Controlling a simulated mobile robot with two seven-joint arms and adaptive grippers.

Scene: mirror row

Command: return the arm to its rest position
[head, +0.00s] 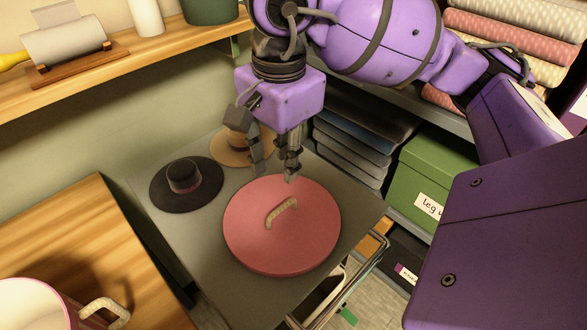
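My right gripper (274,172) hangs down from the purple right arm, above the back edge of a round red lid (258,252). Its dark fingers are spread apart with nothing visible between them. The lid lies flat on a grey surface (186,237), and its pale arched handle (281,212) stands in front of the fingers, apart from them. I cannot tell exactly how high the fingertips are above the lid. My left gripper is not in view.
A black hat (185,179) and a tan hat (232,150) lie behind the lid. A pot (34,306) stands on the wooden counter at lower left. A wooden shelf (120,72) runs above.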

